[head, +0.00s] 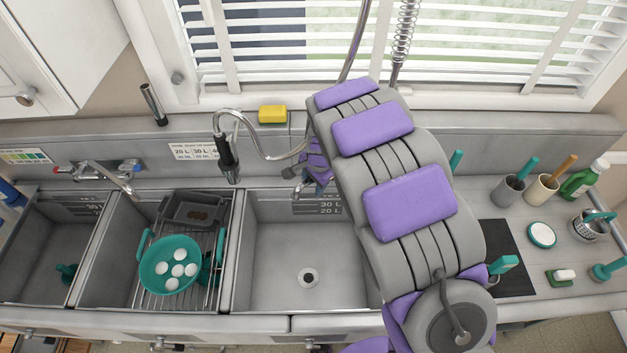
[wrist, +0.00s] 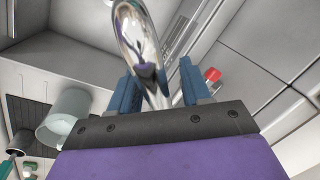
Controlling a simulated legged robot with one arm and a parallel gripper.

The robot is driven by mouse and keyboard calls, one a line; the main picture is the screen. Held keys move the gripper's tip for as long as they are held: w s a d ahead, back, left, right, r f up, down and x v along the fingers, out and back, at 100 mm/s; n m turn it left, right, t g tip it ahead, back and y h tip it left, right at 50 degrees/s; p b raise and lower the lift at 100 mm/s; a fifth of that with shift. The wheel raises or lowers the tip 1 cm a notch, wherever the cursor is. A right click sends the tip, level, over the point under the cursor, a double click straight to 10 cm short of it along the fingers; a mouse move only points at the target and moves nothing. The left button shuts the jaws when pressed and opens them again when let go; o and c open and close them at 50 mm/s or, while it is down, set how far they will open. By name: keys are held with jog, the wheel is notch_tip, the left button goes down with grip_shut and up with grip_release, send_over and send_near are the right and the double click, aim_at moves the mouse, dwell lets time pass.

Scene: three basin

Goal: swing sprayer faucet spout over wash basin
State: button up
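A curved chrome tube (head: 268,152) with a black sprayer handle (head: 226,152) at its left end hangs above the divider between the middle and right basins. Its right end passes behind my arm. My gripper (head: 316,168) is low at the back of the right basin, partly hidden by my arm. In the wrist view, a shiny chrome spout (wrist: 138,35) stands between my two blue fingers (wrist: 157,88). A gap shows at the right finger, so they look open around it. The right basin (head: 275,250) is empty, with a drain. Which basin is the wash basin is not legible.
The middle basin (head: 112,245) holds a rack with a teal colander (head: 152,270) of white round things. A second faucet (head: 105,172) stands at the left. A yellow sponge (head: 272,114) lies on the back ledge.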

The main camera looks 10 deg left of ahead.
jog(key=shift+r, duration=0.1)
notch_tip(320, 180, up, 17)
jog(key=s+d, duration=0.1)
jog(key=d, duration=0.1)
jog(key=shift+s+d, duration=0.25)
jog(key=shift+s, duration=0.05)
dwell(0.7)
jog(key=s+d+f+n+g+h+b, duration=0.1)
jog(key=s+d+b, duration=0.2)
jog(key=s+d, duration=0.55)
jog(key=s+d+f+n+b, duration=0.1)
jog(key=s+d+n+b, duration=0.15)
jog(key=s+d, duration=0.6)
jog(key=s+d+f+n+g+b, duration=0.1)
jog(key=s+d+f+b, duration=0.1)
jog(key=s, duration=0.6)
jog(key=s+d+f+n+g+b, duration=0.1)
jog(key=s+d+f+n+b, duration=0.1)
jog(key=s+d+f, duration=0.3)
jog(key=s+b, duration=0.1)
jog(key=s, duration=0.2)
jog(key=shift+s+d+h+b, duration=0.3)
jog(key=shift+h, duration=0.1)
